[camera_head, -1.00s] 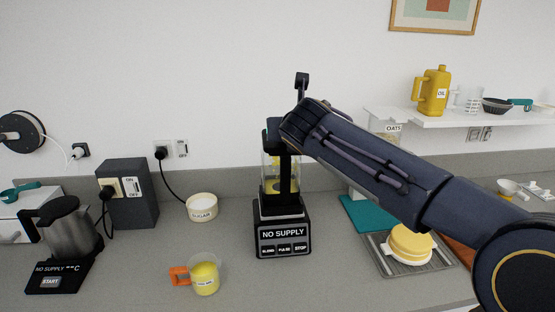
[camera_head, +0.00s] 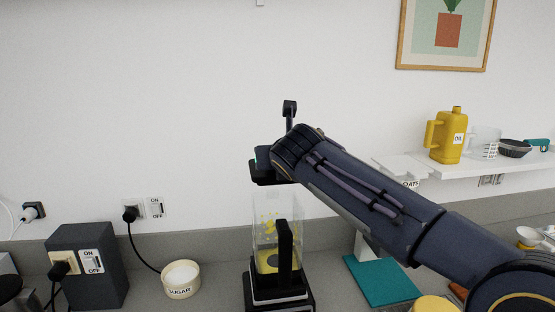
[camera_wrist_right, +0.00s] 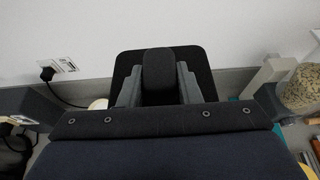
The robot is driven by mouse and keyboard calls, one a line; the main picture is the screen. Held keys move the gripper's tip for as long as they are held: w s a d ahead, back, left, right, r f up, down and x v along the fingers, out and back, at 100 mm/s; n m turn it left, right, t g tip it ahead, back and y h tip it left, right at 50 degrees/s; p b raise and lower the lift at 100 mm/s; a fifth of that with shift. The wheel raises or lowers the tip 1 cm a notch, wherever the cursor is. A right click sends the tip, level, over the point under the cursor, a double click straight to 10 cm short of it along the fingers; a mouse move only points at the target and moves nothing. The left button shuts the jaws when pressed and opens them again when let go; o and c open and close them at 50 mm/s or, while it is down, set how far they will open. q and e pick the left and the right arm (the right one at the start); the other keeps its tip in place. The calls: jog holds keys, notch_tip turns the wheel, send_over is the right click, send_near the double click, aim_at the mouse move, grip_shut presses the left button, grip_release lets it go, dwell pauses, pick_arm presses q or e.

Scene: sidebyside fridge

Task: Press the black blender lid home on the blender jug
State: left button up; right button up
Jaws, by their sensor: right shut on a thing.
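The clear blender jug (camera_head: 262,212) stands upright on its black base (camera_head: 279,295), its black handle (camera_head: 285,245) facing me. Yellow bits show inside it. The black blender lid (camera_head: 268,178) is at the jug's top. Whether it touches the rim or sits just above it, I cannot tell. My right gripper (camera_head: 264,157) comes from the right over the jug. In the right wrist view my right gripper (camera_wrist_right: 160,82) is shut on the knob of the lid (camera_wrist_right: 200,62). That view hides the jug. My left gripper is not in view.
A sugar bowl (camera_head: 181,284) and a dark grey switch box (camera_head: 88,262) stand left of the blender. A teal board (camera_head: 382,283) lies to the right. A white wall shelf (camera_head: 500,166) holds a yellow oil jug (camera_head: 446,138). The wall is close behind the blender.

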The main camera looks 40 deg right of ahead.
aim_at(277, 182)
jog(key=shift+r, duration=0.1)
jog(key=shift+f+b, duration=0.5)
jog(key=shift+f, duration=0.35)
jog(key=shift+f+b, duration=1.55)
jog(key=shift+f, duration=0.55)
jog(key=shift+f, duration=1.2)
jog(key=o, duration=0.9)
jog(key=shift+o, duration=0.2)
